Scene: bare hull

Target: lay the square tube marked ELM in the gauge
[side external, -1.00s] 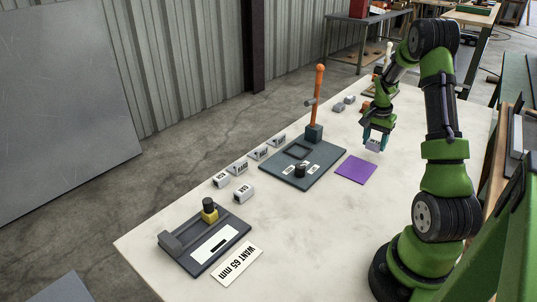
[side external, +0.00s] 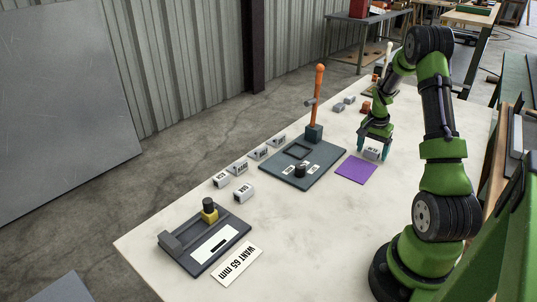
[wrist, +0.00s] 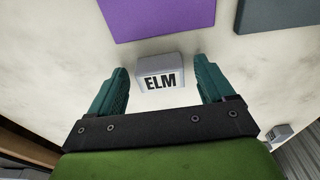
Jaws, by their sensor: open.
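The square tube marked ELM (wrist: 160,72) is a short grey-white block with a black-lettered white label. It lies on the table just beyond the purple square and also shows in the side view (side external: 371,153). My gripper (wrist: 162,74) is open, with its teal fingers on either side of the tube and gaps showing between. In the side view my gripper (side external: 373,150) is low over the table at the tube. The gauge (side external: 216,245), a dark plate with an end block and a yellow-and-black knob, sits at the near left, beside a "WANT 65 mm" card (side external: 237,264).
The purple square (side external: 356,169) lies flat beside the tube. A dark plate (side external: 325,157) with a square recess, a black knob and an upright orange handle (side external: 319,90) stands left of it.

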